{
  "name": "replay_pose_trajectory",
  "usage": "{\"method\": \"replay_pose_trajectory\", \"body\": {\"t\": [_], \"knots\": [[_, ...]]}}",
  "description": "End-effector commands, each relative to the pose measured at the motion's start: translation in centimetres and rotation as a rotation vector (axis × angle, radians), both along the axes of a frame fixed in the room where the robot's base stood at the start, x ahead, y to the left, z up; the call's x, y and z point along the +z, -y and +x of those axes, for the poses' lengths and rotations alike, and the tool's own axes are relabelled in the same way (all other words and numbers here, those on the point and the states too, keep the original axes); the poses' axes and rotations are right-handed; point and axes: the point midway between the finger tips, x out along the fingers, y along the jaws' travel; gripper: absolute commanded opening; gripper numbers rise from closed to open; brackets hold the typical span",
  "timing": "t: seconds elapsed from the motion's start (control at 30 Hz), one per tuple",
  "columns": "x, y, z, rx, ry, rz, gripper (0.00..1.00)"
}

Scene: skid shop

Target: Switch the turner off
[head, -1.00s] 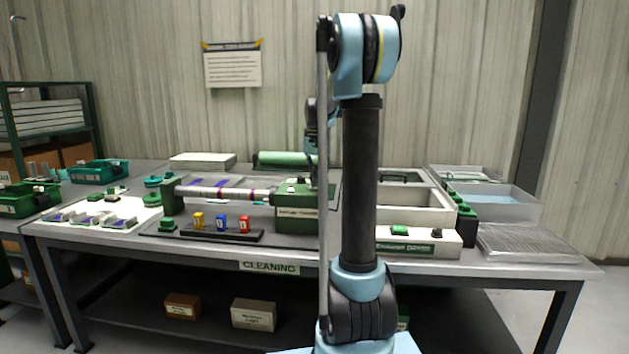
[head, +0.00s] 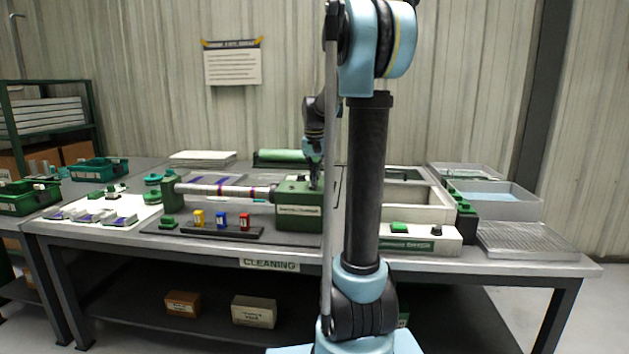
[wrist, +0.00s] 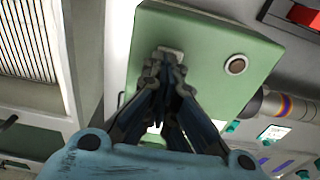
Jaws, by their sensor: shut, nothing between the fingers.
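The turner is a green housing (head: 300,212) on the bench with a pale banded shaft (head: 225,191) running left from it. In the wrist view the green housing top (wrist: 205,35) fills the middle, and the shaft (wrist: 268,105) shows at right. A small pale switch-like piece (wrist: 171,50) is on the housing top, partly hidden by my fingertips. A round light-rimmed button (wrist: 236,64) sits to its right. My gripper (wrist: 166,64) is shut and empty, its tips at or just over the pale piece; contact cannot be told. In the head view my gripper (head: 314,184) is at the housing top.
A black rack with yellow (head: 198,218), blue (head: 221,220) and red (head: 244,222) pieces stands in front of the shaft. A white box with a green button (head: 399,228) and pale trays (head: 494,200) stand at right. A green roller (head: 283,156) lies behind the housing.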

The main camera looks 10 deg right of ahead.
Motion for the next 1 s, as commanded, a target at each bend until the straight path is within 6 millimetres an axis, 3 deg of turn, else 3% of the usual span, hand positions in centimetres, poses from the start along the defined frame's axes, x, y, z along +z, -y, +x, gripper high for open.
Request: {"method": "replay_pose_trajectory", "body": {"t": [0.67, 0.87, 1.0], "knots": [[-0.1, -0.7, -2.2, 0.001, -0.01, 0.003, 0.0], [2.0, -0.6, -2.1, 0.0, -0.009, 0.003, 0.0], [4.6, -0.6, -2.1, 0.0, -0.006, 0.003, 0.0]]}}
